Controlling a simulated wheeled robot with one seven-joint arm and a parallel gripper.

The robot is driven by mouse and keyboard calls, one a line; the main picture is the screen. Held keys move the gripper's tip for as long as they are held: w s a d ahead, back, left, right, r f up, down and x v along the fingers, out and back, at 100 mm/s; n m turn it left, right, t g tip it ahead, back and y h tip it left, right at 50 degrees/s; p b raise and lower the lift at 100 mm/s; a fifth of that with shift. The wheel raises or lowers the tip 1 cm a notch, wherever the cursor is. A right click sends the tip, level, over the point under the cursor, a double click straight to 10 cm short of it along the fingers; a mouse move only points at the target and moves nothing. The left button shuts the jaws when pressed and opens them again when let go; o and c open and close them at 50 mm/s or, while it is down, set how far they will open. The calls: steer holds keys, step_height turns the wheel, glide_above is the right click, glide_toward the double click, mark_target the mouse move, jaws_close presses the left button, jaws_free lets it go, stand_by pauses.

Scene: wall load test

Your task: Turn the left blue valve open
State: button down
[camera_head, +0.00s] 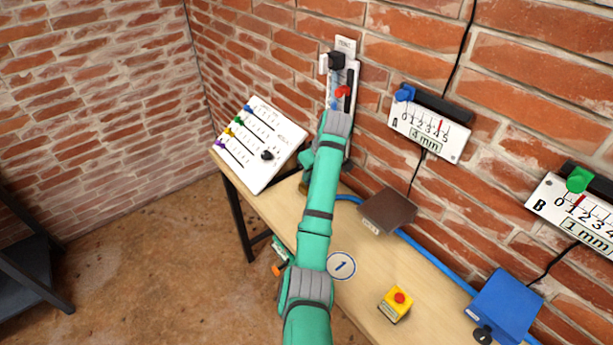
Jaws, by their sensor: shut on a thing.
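I cannot make out a blue valve for certain. My teal arm covers the middle of the picture, from the bottom edge up to the wall, and hides part of the table and of the wall behind it. My gripper does not show; it is hidden behind the arm. A blue hose (430,257) runs along the back of the table, from behind my arm to a blue box (505,306) at the right. A blue knob (404,92) sits at the left end of wall gauge A, which reads 4 mm.
A wooden table (352,299) stands along the brick wall. On it are a sloped white panel (262,180) at the left, a brown plate (388,210) and a yellow button box (396,304). A gauge with a green knob (579,179) and a red-handled unit (342,92) are on the wall.

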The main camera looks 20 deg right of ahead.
stand_by(0.6)
steer(key=c, duration=1.8)
jaws_free()
steer(key=v, duration=1.2)
